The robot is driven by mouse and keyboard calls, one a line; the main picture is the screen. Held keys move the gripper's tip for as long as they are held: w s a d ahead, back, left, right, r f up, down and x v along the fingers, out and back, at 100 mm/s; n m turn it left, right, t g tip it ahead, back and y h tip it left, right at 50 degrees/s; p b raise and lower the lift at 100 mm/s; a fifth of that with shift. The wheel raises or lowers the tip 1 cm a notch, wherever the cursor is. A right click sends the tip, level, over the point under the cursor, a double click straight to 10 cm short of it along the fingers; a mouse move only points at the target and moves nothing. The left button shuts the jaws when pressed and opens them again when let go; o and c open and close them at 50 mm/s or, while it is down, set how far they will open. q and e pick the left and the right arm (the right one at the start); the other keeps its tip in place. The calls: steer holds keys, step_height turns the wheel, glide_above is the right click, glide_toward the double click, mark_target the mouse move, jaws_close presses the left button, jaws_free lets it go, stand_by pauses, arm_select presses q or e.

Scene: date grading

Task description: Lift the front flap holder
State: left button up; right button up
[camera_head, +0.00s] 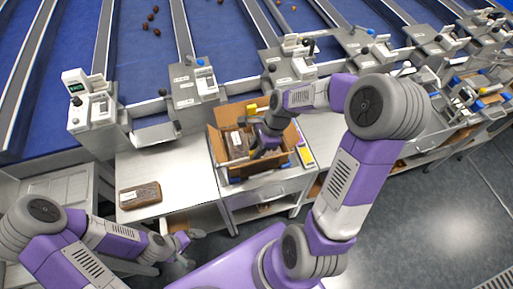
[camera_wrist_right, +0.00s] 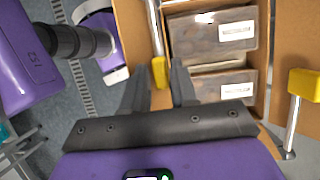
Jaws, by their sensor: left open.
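The open cardboard box (camera_head: 215,146) stands on the bench, with brown date packs (camera_head: 236,143) inside. In the right wrist view, the front flap holder (camera_wrist_right: 154,35), a silver rod with a yellow end (camera_wrist_right: 159,72), lies along the box's near side. My right gripper (camera_wrist_right: 158,68) also shows over the box in the head view (camera_head: 258,150). Its dark fingers are apart on either side of the yellow end; I cannot tell whether they touch it. My left gripper (camera_head: 186,243) is open and empty, low in front of the bench.
A second holder with a yellow end (camera_wrist_right: 304,85) is on the box's far side. A date pack (camera_head: 140,195) lies on the white bench (camera_head: 180,165) left of the box. Weighing stations (camera_head: 95,108) line the back. A yellow-edged item (camera_head: 306,156) is right of the box.

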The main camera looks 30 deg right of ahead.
jaws_close()
steer(key=shift+w+r, duration=0.1)
steer(key=shift+r, duration=0.05)
